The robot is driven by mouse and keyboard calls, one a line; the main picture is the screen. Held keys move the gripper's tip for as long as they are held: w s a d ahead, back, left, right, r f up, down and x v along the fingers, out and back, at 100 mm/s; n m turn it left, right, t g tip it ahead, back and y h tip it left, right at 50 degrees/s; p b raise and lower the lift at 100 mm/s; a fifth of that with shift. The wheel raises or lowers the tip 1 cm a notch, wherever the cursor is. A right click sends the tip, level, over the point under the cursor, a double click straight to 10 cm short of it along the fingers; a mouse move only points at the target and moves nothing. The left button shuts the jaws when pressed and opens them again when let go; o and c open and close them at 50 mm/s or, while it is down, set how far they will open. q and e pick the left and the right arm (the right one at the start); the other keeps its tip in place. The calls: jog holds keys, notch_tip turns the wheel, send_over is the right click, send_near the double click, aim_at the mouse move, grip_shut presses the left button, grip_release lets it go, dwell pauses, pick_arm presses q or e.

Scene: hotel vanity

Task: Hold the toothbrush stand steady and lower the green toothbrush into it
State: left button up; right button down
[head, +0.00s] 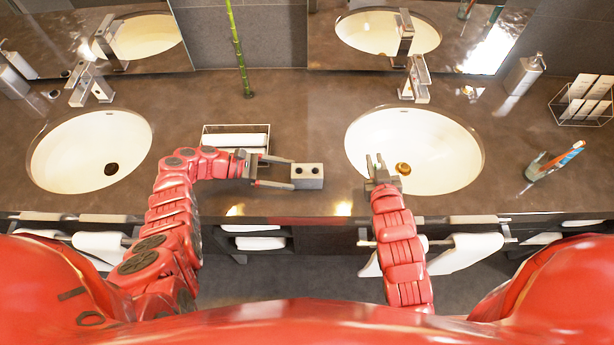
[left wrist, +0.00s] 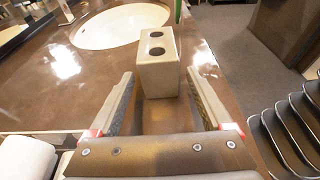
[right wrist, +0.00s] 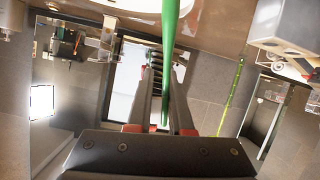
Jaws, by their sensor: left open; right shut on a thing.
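The toothbrush stand (head: 308,176) is a small grey block with two round holes on top. It stands upright on the counter between the basins. My left gripper (head: 288,174) is open, its fingertips at either side of the stand's near end. In the left wrist view the stand (left wrist: 158,75) sits between the fingertips (left wrist: 160,78), with gaps on both sides. My right gripper (head: 376,160) is raised near the left edge of the right basin. In the right wrist view it is shut on the green toothbrush (right wrist: 170,25). I cannot make out the toothbrush in the head view.
The right basin (head: 445,150) lies just right of the stand, the left basin (head: 60,155) further off. A wire tray with towels (head: 236,139) stands behind my left gripper. The counter's front edge is close.

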aim_at(303, 176)
pick_arm(q)
jog(key=shift+x, duration=2.8)
jog(key=shift+w+a, duration=0.1)
